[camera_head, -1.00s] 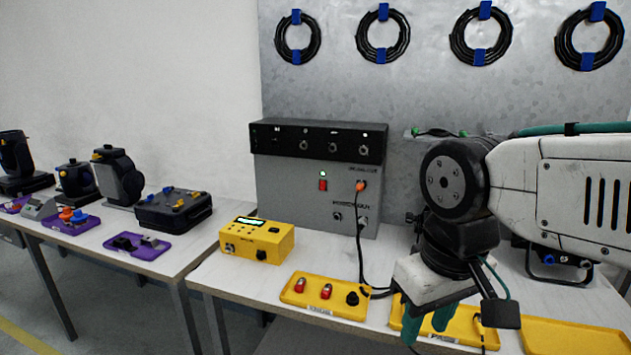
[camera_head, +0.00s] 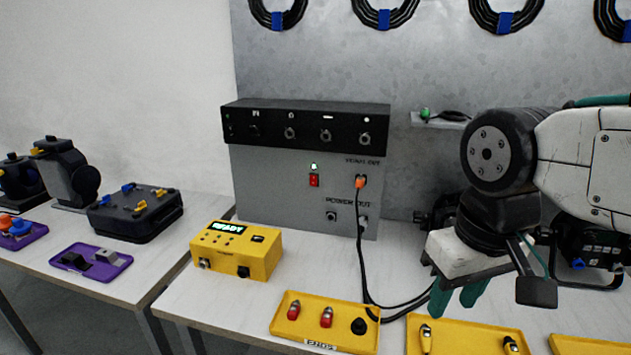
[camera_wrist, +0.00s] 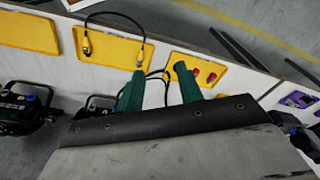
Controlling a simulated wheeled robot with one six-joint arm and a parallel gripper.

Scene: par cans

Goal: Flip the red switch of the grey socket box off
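The grey socket box (camera_head: 280,205) stands at the back of the table against the metal panel, below a black unit. An orange plug (camera_head: 361,182) sits in a socket right of the switch, with a black cable hanging down. My gripper (camera_head: 456,300) is to the right of the box, in front of it, pointing down above the table. In the wrist view its two green fingers (camera_wrist: 160,92) are apart with nothing held between them.
A yellow tester (camera_head: 237,252) reading READY stands left of the box's front. A yellow tray (camera_head: 345,314) with red connectors lies in front. More yellow trays lie to the right. Black cable (camera_head: 375,290) crosses the table. A purple tray (camera_head: 105,262) is on the left table.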

